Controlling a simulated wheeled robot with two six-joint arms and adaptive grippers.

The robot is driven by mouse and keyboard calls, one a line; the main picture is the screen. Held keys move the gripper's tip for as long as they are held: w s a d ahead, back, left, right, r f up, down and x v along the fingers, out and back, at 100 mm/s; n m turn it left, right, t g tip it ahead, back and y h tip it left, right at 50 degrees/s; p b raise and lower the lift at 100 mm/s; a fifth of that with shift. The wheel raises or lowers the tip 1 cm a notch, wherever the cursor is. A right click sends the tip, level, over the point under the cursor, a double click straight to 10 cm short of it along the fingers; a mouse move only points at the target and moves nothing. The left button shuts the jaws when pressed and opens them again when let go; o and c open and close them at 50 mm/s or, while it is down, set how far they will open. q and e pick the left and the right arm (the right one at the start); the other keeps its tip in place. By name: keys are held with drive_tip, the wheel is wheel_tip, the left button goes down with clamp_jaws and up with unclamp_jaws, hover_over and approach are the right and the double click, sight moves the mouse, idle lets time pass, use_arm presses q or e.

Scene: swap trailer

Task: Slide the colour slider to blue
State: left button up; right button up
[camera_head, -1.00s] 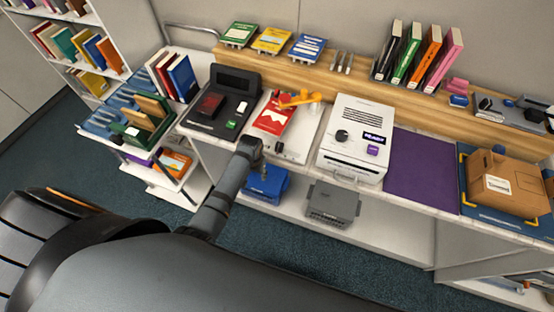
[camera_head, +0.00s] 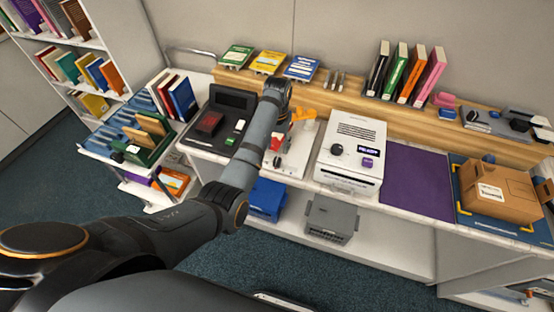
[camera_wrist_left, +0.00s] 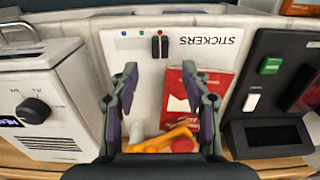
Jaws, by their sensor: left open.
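The white sticker panel (camera_wrist_left: 140,75) is in the left wrist view, with upside-down lettering. Its colour slider (camera_wrist_left: 160,46) has a black knob near the red dot, at the right end of a row of blue, green and red dots. The blue dot (camera_wrist_left: 123,33) is at the left end. My left gripper (camera_wrist_left: 160,70) is open and empty over the panel, its fingers either side of the slider line and apart from the knob. In the head view my left wrist (camera_head: 276,92) hides much of the panel (camera_head: 297,160). My right gripper is not in view.
A red card (camera_wrist_left: 180,95) and an orange piece (camera_wrist_left: 165,140) lie on the panel under the gripper. A white machine with a dial (camera_head: 350,150) stands to the right in the head view, and a black terminal (camera_head: 213,120) to the left.

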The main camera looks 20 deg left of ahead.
sight(277, 159)
use_arm(q)
wheel_tip(277, 159, down, 9)
drive_tip(key=shift+r, duration=0.2)
clamp_jaws()
idle(0.3)
drive_tip(key=shift+p, duration=0.3)
